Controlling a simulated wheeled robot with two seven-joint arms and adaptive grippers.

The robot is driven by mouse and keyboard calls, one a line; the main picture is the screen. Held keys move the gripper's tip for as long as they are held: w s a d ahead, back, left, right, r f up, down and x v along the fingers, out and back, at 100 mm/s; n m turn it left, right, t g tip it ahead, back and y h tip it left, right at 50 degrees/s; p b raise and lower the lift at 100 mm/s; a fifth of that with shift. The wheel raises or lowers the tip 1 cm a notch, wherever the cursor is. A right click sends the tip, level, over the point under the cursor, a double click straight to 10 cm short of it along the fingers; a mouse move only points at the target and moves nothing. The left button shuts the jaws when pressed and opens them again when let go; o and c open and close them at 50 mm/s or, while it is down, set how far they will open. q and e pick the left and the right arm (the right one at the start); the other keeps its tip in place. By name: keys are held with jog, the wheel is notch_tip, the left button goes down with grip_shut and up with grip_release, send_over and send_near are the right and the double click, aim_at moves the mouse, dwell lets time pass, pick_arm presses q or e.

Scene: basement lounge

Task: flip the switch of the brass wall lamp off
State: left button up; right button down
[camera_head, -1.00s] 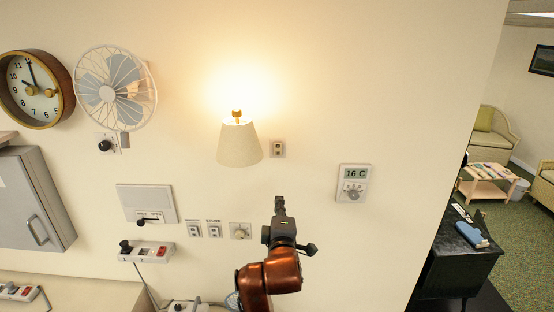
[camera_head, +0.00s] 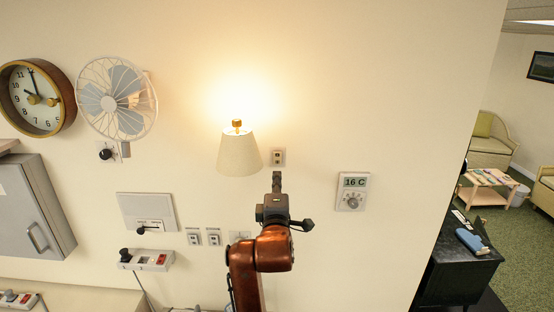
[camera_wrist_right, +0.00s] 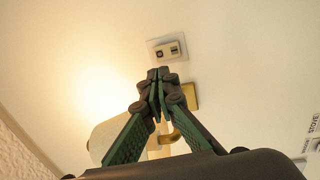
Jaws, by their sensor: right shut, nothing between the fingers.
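The brass wall lamp (camera_head: 239,154) has a cream shade and is lit on the wall. Its shade (camera_wrist_right: 106,137) and brass mount (camera_wrist_right: 190,97) show behind my fingers in the right wrist view. A small switch plate (camera_head: 278,157) is on the wall just right of the lamp; it also shows in the right wrist view (camera_wrist_right: 170,49), just beyond my fingertips. My right gripper (camera_head: 277,176) is shut and empty, pointing up just below that plate. In the right wrist view its fingertips (camera_wrist_right: 158,74) are together. Whether they touch the wall I cannot tell. My left gripper is not in view.
A thermostat (camera_head: 352,192) is right of the plate. A wall fan (camera_head: 117,99), a clock (camera_head: 37,97) and a grey cabinet (camera_head: 35,205) are at left. Other switch plates (camera_head: 203,237) are lower left of my gripper. The wall above the lamp is clear.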

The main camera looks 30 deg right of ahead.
aim_at(277, 155)
jog(key=p+x, duration=0.2)
jog(key=x, duration=0.7)
jog(key=shift+d+r+p, duration=0.1)
jog(key=shift+p, duration=0.25)
jog(key=shift+w+d, duration=0.25)
jog(key=shift+w, duration=0.2)
